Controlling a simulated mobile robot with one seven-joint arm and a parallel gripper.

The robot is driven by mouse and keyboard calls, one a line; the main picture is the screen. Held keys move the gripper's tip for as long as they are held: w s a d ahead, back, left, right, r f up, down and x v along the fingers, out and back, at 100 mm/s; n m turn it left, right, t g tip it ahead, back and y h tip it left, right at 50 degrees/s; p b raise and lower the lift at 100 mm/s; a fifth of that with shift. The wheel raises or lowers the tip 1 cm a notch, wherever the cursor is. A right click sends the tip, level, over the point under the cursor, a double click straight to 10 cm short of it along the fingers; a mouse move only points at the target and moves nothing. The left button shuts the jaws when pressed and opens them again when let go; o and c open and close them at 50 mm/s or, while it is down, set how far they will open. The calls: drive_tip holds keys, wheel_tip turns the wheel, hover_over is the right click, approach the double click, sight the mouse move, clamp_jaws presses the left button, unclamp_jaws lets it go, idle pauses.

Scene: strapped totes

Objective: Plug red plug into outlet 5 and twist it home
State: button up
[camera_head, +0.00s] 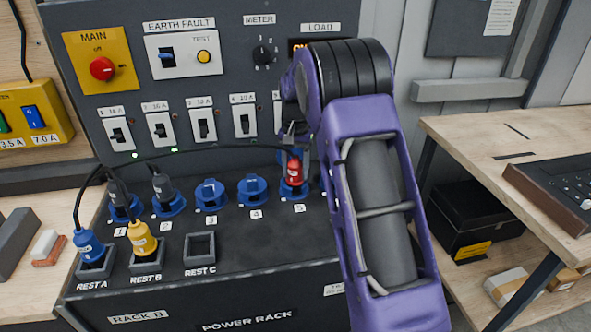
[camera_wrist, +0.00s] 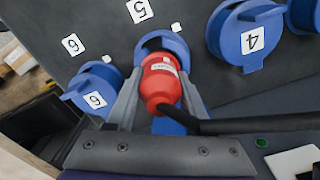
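The red plug (camera_head: 294,172) stands roughly upright at blue outlet 5 (camera_head: 291,192), its lower end in or against the opening. In the wrist view the red plug (camera_wrist: 161,82) sits between the two grey fingers of my gripper (camera_wrist: 160,98), which press close on its sides. The blue rim of outlet 5 (camera_wrist: 164,42) shows behind it, beside the label "5". A black cable runs off from the plug to the right. How deep the plug sits and how far it is turned cannot be told. My gripper (camera_head: 295,140) is partly hidden by my arm in the head view.
Outlets 4 (camera_head: 252,190) and 3 (camera_head: 210,195) have no plugs. Dark plugs stand in the two leftmost outlets. A blue plug (camera_head: 89,245) and a yellow plug (camera_head: 141,238) sit in racks A and B; rack C (camera_head: 200,248) is empty. The cable arches over the outlets.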

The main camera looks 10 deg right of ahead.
drive_tip(key=o, duration=0.4)
drive_tip(key=shift+o, duration=0.2)
